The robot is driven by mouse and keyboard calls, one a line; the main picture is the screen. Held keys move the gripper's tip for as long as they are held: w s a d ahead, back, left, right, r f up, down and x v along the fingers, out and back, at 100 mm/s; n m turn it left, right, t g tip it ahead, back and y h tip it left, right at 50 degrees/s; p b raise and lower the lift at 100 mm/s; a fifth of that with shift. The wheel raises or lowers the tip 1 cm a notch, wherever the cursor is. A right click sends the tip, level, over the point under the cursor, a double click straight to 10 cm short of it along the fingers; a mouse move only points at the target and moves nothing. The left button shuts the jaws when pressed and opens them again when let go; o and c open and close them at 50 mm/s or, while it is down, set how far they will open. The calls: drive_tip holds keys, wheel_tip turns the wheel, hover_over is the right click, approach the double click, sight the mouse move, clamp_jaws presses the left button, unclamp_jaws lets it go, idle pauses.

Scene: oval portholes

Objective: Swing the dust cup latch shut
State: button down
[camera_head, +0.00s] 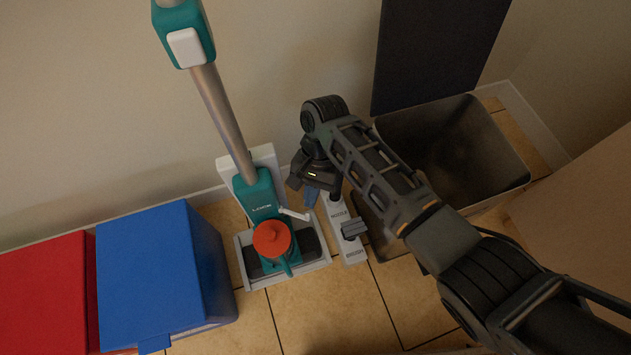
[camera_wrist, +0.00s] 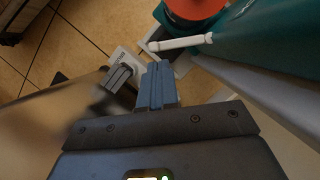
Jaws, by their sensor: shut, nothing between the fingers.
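A teal stick vacuum (camera_head: 258,198) stands upright in a grey dock. Its dust cup has an orange-red lid (camera_head: 272,238), which also shows at the top of the wrist view (camera_wrist: 195,8). The white latch (camera_head: 294,213) sticks out sideways from the vacuum body, toward my gripper. In the wrist view the latch (camera_wrist: 180,43) is a thin white bar with a knobbed end, swung out from the cup. My gripper (camera_head: 311,198) is shut and empty, its blue fingertips (camera_wrist: 157,66) just beside the latch's outer end. I cannot tell whether they touch it.
A white holder strip (camera_head: 347,246) marked for nozzle and brush, with a dark attachment (camera_head: 353,229) on it, lies right of the dock. An open grey bin (camera_head: 480,190) stands further right. Blue (camera_head: 160,265) and red (camera_head: 45,290) boxes stand left. The tiled floor in front is clear.

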drive_tip(key=shift+s+a, duration=0.1)
drive_tip(key=shift+s, duration=0.15)
drive_tip(key=shift+s+r+p, duration=0.15)
drive_tip(key=shift+s+p, duration=0.05)
drive_tip(key=shift+p, duration=0.25)
drive_tip(key=shift+s+m+p, duration=0.1)
drive_tip(key=shift+m+p, duration=0.3)
drive_tip(key=shift+p, duration=0.05)
